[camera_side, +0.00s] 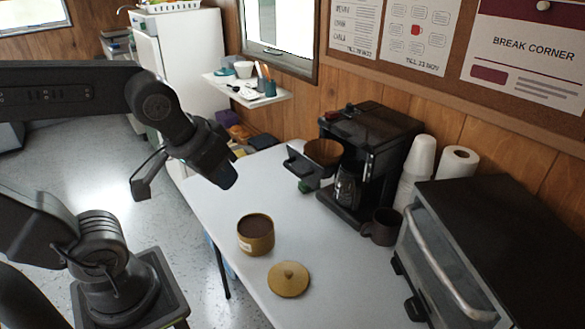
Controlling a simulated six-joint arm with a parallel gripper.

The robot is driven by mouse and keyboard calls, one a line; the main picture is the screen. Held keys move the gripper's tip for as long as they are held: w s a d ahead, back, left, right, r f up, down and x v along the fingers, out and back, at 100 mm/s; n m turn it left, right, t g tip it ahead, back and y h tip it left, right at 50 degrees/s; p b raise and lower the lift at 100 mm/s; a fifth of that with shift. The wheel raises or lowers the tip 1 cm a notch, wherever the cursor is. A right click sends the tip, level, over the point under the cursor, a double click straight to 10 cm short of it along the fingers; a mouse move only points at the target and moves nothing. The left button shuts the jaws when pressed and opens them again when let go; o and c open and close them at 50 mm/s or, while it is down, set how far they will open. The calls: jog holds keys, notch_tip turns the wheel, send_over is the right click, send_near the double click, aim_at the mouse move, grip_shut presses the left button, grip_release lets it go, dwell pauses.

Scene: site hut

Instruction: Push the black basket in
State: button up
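The black basket (299,167) sticks out to the left from the front of the black coffee maker (385,130). A brown paper filter (323,152) sits in the basket. A glass carafe (347,187) stands below it in the machine. My gripper (222,178) is in the air to the left of the basket, over the table's left edge, clearly apart from it.
On the white table (345,290) stand an open mustard canister (256,236) with brown contents, its round lid (289,279), and a dark mug (382,227). White cups (416,170), a paper roll (457,165) and a toaster oven (480,235) are on the right.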

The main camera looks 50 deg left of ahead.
aim_at(314, 167)
jog(key=w+a+n+y, duration=0.1)
jog(key=w+n, duration=0.2)
jog(key=n, duration=0.1)
jog(key=w+a+f+n+y, duration=0.1)
jog(key=w+a+n, duration=0.1)
jog(key=n, duration=0.3)
jog(key=w+a+n+y, duration=0.1)
jog(key=w+n, duration=0.3)
jog(key=shift+w+a+f, duration=0.2)
jog(key=shift+a+f, duration=0.1)
grip_shut()
jog(key=w+a+f+n, duration=0.2)
jog(key=w+a+f, duration=0.2)
jog(key=w+f, duration=0.5)
jog(key=shift+w+f+y, duration=0.15)
jog(key=shift+f+y, duration=0.1)
jog(key=shift+y, duration=0.05)
jog(key=w, duration=0.9)
jog(key=shift+w, duration=0.25)
